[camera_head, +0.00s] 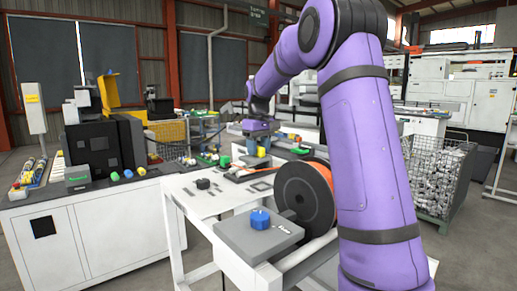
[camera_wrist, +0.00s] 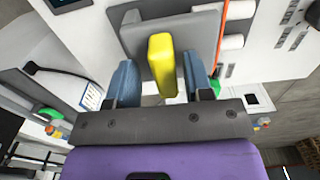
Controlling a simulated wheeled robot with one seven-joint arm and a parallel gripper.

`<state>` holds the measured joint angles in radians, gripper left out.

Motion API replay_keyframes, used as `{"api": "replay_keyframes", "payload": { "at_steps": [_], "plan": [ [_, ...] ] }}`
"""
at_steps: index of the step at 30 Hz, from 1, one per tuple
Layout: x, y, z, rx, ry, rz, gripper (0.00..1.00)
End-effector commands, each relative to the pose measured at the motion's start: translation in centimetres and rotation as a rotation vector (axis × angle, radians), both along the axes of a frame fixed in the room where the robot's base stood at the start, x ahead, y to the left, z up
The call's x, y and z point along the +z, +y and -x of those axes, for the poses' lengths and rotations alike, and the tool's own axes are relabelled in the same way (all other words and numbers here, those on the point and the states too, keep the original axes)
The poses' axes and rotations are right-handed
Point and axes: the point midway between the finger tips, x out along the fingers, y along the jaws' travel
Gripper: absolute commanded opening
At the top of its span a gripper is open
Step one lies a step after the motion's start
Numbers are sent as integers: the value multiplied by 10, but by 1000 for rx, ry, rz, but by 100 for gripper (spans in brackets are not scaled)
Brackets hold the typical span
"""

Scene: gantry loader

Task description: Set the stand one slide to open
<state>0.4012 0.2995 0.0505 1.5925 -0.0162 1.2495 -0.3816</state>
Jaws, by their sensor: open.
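In the wrist view a yellow upright bar (camera_wrist: 161,62) stands in front of a grey plate (camera_wrist: 190,32); it looks like the slide's handle, but no label is readable. My gripper (camera_wrist: 163,82) is open, with one blue finger on each side of the bar. Gaps show between the bar and both fingers. In the head view my gripper (camera_head: 258,142) is beyond the white table, and a small yellow part (camera_head: 262,152) shows just below it. The slide's track and position cannot be made out.
A white table (camera_head: 200,207) in front carries a large black reel (camera_head: 304,196) and a grey block with a blue knob (camera_head: 260,218). A white cabinet (camera_head: 85,235) with a black machine (camera_head: 105,148) stands at left. A wire bin (camera_head: 440,178) stands at right.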

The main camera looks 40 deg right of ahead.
Motion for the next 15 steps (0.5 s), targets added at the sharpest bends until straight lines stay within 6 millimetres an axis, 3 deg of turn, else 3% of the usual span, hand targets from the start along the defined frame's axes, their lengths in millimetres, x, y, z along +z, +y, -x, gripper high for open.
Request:
{"api": "replay_keyframes", "payload": {
  "at_steps": [5, 15],
  "plan": [
    [19, 0, -1, 0, -3, 1, 47],
    [80, -1, 0, 0, -3, 1, 47]
  ]
}}
